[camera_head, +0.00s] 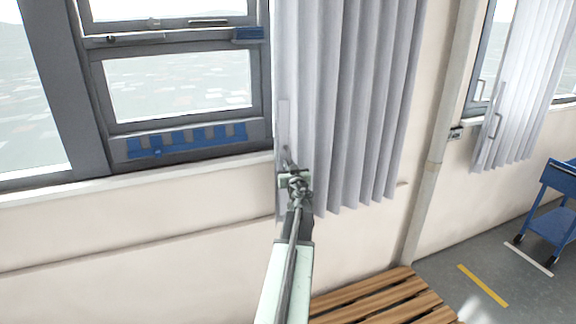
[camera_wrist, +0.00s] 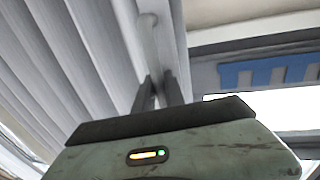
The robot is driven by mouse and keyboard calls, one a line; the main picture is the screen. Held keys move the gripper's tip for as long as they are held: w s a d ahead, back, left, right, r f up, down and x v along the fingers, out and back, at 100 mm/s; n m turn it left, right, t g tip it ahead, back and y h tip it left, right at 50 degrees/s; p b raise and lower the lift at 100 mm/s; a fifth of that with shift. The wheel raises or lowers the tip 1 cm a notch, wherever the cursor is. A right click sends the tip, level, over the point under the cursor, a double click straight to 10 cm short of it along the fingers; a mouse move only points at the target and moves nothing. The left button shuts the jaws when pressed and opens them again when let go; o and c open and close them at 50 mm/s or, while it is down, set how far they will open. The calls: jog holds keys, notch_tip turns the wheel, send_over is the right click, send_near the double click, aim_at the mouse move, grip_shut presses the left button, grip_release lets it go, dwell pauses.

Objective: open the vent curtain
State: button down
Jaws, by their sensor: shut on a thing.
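The vent curtain (camera_head: 345,95) is a pale grey pleated curtain hanging to the right of the window. A thin vertical strip with a handle (camera_head: 284,125) runs along its left edge. My gripper (camera_head: 288,165) is at the lower part of this edge, with its fingers shut on the curtain handle. In the wrist view, the two dark fingers (camera_wrist: 160,90) point up at the pale edge strip, and the curtain folds (camera_wrist: 65,50) fill the left side. The grip point itself is mostly hidden by my gripper.
A grey-framed window (camera_head: 180,85) with a blue strip on its lower frame is at the left. A vertical pipe (camera_head: 436,140) stands right of the curtain. A slatted wooden bench or pallet (camera_head: 375,300) is below. A second curtain (camera_head: 520,90) and a blue cart (camera_head: 555,205) are at the right.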

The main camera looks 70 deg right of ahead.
jog(key=c, duration=1.4)
grip_release()
jog(key=shift+a, duration=0.1)
jog(key=shift+w, duration=0.1)
jog(key=v, duration=0.7)
jog(key=shift+s+a, duration=0.2)
jog(key=shift+a, duration=0.15)
jog(key=shift+f, duration=0.1)
